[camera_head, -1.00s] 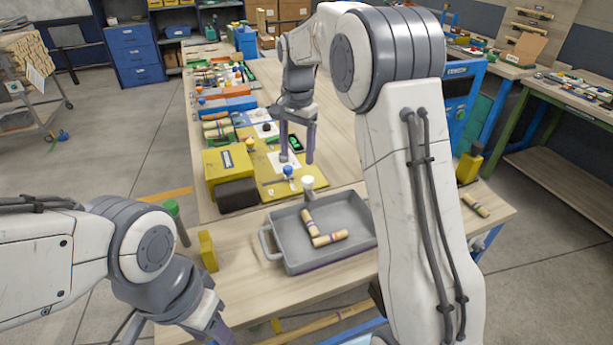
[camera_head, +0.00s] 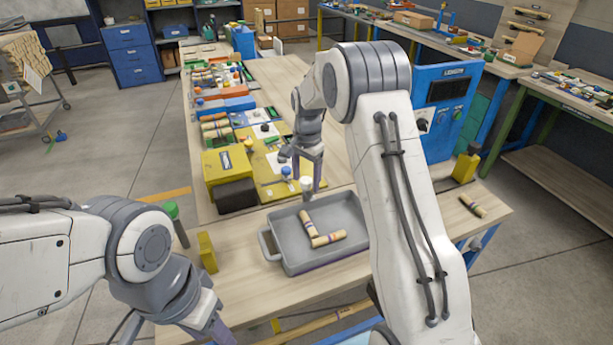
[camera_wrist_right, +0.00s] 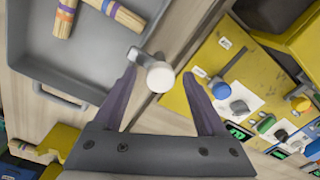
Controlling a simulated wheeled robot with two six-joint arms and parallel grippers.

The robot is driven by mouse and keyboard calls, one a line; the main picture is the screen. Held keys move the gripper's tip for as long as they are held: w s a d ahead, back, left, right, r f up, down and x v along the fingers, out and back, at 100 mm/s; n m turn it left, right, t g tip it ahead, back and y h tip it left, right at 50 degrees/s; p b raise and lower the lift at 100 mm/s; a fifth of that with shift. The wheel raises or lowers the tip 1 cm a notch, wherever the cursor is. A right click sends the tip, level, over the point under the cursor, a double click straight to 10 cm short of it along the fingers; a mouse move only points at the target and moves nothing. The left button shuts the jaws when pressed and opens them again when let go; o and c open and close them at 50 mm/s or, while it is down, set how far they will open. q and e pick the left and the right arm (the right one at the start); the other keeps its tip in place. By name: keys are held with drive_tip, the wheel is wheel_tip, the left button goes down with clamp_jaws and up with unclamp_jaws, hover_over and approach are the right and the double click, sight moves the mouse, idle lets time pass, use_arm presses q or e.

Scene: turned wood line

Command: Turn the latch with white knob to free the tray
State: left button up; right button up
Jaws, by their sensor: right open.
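The latch's white knob (camera_head: 307,184) stands at the far edge of the grey tray (camera_head: 281,250). In the right wrist view the white knob (camera_wrist_right: 160,77) lies between the fingers, with a pale latch bar reaching toward the tray rim (camera_wrist_right: 72,85). My right gripper (camera_head: 305,184) is open around or just above the knob; contact is not visible. Two striped wooden pieces (camera_head: 328,239) lie in the tray. My left gripper (camera_head: 222,335) is at the bottom edge, its fingertips mostly cut off.
A yellow board with a blue knob (camera_head: 286,171) and a yellow box (camera_head: 226,166) are just beyond the tray. A yellow block (camera_head: 207,252) stands left of it.

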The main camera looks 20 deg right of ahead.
clamp_jaws()
drive_tip(key=shift+r, duration=0.1)
drive_tip(key=n+p, duration=0.1)
drive_tip(key=n, duration=0.2)
drive_tip(key=shift+n+p, duration=0.35)
drive_tip(key=shift+n, duration=0.05)
drive_tip(key=n+p, duration=0.1)
drive_tip(key=n, duration=0.3)
drive_tip(key=shift+w+d+n, duration=0.1)
drive_tip(key=shift+n, duration=0.2)
drive_tip(key=n+p, duration=0.1)
drive_tip(key=n, duration=0.3)
drive_tip(key=shift+n, duration=0.3)
drive_tip(key=n, duration=0.4)
drive_tip(key=shift+w+n+p, duration=0.1)
drive_tip(key=shift+n+p, duration=0.25)
drive_tip(key=shift+n, duration=0.05)
